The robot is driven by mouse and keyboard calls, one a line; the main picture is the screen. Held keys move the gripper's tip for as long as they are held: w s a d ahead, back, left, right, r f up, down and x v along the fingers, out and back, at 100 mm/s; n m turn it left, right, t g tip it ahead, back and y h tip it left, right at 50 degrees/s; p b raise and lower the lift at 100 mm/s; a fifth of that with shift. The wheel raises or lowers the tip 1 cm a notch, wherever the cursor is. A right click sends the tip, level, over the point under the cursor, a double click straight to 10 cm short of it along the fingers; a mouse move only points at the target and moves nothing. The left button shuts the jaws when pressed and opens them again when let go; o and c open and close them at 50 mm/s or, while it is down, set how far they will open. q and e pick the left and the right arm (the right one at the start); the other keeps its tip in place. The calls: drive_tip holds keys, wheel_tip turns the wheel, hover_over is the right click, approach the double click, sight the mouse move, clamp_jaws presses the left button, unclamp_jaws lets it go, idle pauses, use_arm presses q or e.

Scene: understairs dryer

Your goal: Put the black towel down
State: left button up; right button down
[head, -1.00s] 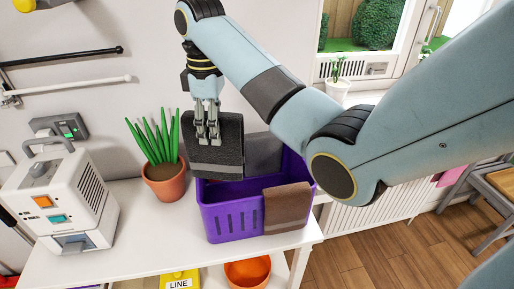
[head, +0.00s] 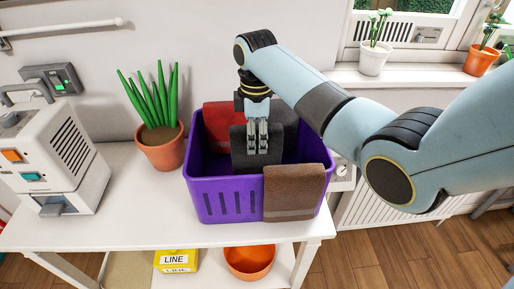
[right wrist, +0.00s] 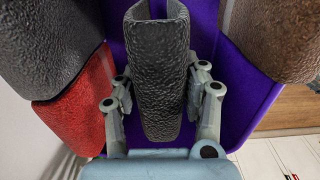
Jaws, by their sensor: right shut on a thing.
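The black towel (head: 255,152) hangs from my right gripper (head: 258,150), low inside the purple basket (head: 232,203) on the white table. The right gripper is shut on it; in the right wrist view the dark towel (right wrist: 158,85) stands between the two fingers. Whether its lower edge touches the basket floor is hidden by the front wall. A red towel (head: 222,125) and a dark grey towel (head: 285,128) hang over the basket's back wall, behind the gripper. A brown towel (head: 294,192) hangs over the front wall at the right. My left gripper is not in view.
A potted plant (head: 161,150) stands just left of the basket, and a white machine (head: 50,155) stands farther left. A yellow LINE box (head: 176,261) and an orange bowl (head: 249,262) sit on the shelf below. The white tabletop (head: 130,215) is clear in front of the plant.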

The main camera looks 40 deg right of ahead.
wheel_tip(320, 180, down, 3)
drive_tip(key=shift+r, duration=0.1)
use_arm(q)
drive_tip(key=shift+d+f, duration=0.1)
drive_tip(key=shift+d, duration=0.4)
use_arm(e)
drive_tip(key=shift+f, duration=0.45)
drive_tip(key=c, duration=0.7)
unclamp_jaws()
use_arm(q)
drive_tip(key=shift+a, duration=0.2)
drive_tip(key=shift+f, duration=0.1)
use_arm(e)
wheel_tip(320, 180, up, 12)
drive_tip(key=shift+r, duration=0.15)
